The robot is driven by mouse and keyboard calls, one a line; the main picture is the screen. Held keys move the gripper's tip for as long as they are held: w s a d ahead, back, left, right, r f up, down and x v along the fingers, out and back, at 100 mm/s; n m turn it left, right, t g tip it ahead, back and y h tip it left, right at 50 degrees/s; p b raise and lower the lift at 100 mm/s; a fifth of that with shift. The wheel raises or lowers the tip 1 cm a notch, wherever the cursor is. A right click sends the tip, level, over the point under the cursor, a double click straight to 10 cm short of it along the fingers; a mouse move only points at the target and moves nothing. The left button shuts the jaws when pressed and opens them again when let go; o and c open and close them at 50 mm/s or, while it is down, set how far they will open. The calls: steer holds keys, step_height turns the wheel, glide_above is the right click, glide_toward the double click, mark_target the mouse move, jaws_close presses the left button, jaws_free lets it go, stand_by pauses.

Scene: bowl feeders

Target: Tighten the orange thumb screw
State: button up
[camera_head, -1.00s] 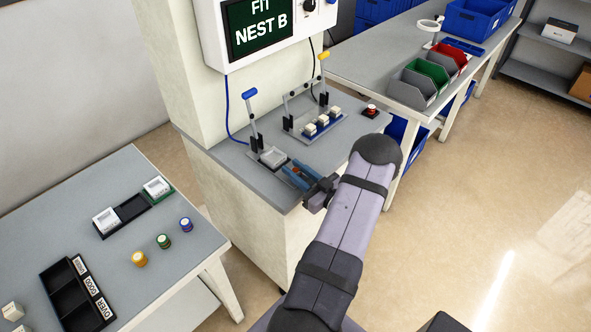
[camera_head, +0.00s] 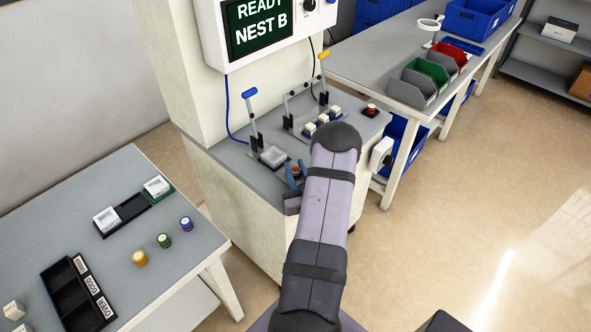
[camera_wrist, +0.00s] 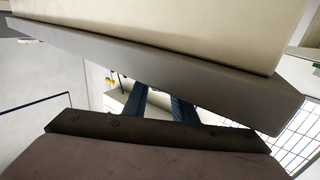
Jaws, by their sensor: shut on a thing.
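My gripper (camera_head: 295,174) is at the front edge of the grey fixture bench in the head view, its two blue fingers reaching over the top. A small orange-red spot, which looks like the orange thumb screw (camera_head: 297,171), shows between the fingers. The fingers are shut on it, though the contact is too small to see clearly. In the wrist view the blue fingers (camera_wrist: 160,102) pass behind the bench's grey edge, and their tips and the screw are hidden. Just behind stands the blue-handled clamp (camera_head: 252,120) with a pale square nest (camera_head: 273,157).
A yellow-handled clamp (camera_head: 323,75) and several pale blocks (camera_head: 322,119) stand behind my arm. A red button (camera_head: 371,109) is at the right corner. The screen (camera_head: 262,24) reads "READY NEST B". A white box (camera_head: 381,153) is on the bench's right side.

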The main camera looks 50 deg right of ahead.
mark_target(297, 174)
stand_by(0.3)
steer(key=o, duration=1)
steer(key=shift+o, duration=0.2)
steer(key=b+v, duration=0.1)
steer(key=v, duration=0.4)
steer(key=shift+s+f, duration=0.1)
steer(key=shift+s, duration=0.2)
steer(key=shift+b+v, duration=0.4)
steer(key=shift+v, duration=0.5)
steer(key=shift+w+a, duration=0.1)
steer(key=shift+a, duration=0.05)
